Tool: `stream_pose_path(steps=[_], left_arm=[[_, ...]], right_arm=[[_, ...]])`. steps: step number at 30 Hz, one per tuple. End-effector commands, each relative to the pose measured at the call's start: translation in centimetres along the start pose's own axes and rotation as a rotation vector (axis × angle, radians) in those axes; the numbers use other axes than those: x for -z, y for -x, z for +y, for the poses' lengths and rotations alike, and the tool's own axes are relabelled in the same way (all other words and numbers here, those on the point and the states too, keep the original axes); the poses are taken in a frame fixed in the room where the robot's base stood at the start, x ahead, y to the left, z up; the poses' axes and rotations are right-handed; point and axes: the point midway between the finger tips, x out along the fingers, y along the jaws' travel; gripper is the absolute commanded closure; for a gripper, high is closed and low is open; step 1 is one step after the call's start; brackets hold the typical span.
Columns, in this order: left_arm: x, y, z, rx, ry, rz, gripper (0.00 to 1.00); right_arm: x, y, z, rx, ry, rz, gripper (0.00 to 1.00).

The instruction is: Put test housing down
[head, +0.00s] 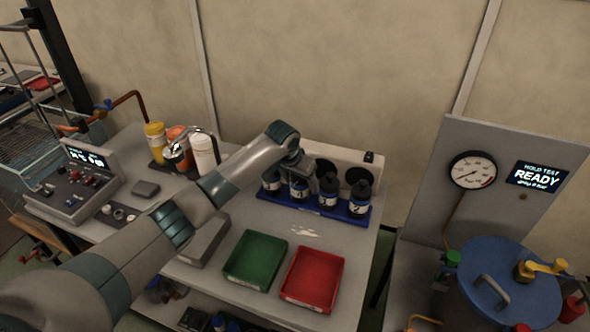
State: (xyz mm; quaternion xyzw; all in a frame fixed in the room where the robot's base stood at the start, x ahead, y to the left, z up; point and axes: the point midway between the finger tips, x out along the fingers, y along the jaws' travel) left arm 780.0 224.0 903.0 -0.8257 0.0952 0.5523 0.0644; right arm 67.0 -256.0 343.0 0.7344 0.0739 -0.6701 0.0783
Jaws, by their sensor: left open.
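My left arm reaches in from the lower left across the bench. My left gripper (298,172) is small and dark at the arm's end, just above the blue bottle rack, and is open. I see nothing held in it. I cannot clearly pick out a test housing; the gripper and arm may hide part of the bench behind them. A grey box (205,243) on the bench is partly covered by my arm. My right gripper is out of view.
Several dark bottles stand in the blue rack (340,212). A green tray (256,260) and a red tray (312,278) lie at the bench front. A control box (72,185) is at left. A blue-lidded vessel (508,285) and gauge (472,170) stand at right.

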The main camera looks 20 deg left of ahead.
Motion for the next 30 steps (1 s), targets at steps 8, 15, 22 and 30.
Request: stream_pose_path(steps=[8,15,22,30], left_arm=[[0.1,4.9,0.0,-0.001,-0.002,0.005,0.34],[0.0,8.1,0.0,-0.002,-0.001,0.002,0.34],[0.0,9.0,0.0,-0.001,0.000,0.001,0.34],[0.0,9.0,0.0,-0.001,0.000,0.000,0.34]], right_arm=[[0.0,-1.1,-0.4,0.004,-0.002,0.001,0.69],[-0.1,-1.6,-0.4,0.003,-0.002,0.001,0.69],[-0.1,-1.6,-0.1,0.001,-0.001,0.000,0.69],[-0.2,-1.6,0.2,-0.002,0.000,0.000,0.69]])
